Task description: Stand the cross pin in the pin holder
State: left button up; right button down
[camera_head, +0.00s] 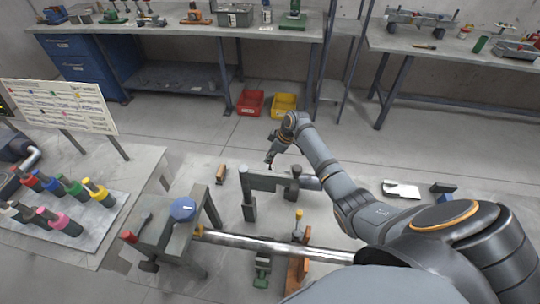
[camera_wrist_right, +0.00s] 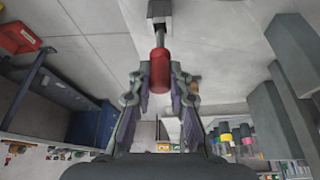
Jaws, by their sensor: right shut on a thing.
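My right gripper (camera_wrist_right: 160,78) is shut on a red grip, which I take to be the cross pin (camera_wrist_right: 159,62). Its grey shaft points toward the top of the right wrist view. The shaft's far end meets or passes in front of a pale grey block (camera_wrist_right: 160,10) with a dark opening; I cannot tell whether it is inside. In the head view my right gripper (camera_head: 271,160) is small, just beyond the grey bar of a stand (camera_head: 265,181). I cannot tell for sure which part is the pin holder. My left gripper is not in view.
A tray (camera_head: 95,228) of several coloured pins stands at left, beside a sign board (camera_head: 62,105). Red (camera_head: 250,102) and yellow (camera_head: 284,104) bins lie by the back bench.

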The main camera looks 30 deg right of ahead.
jog(key=shift+f+b, duration=0.75)
jog(key=shift+f, duration=0.45)
jog(key=c, duration=1.2)
grip_release()
jog(key=shift+r, duration=0.1)
jog(key=v, duration=1.1)
jog(key=shift+s+d+r, duration=0.15)
jog(key=shift+s+r, duration=0.05)
jog(key=shift+r, duration=0.1)
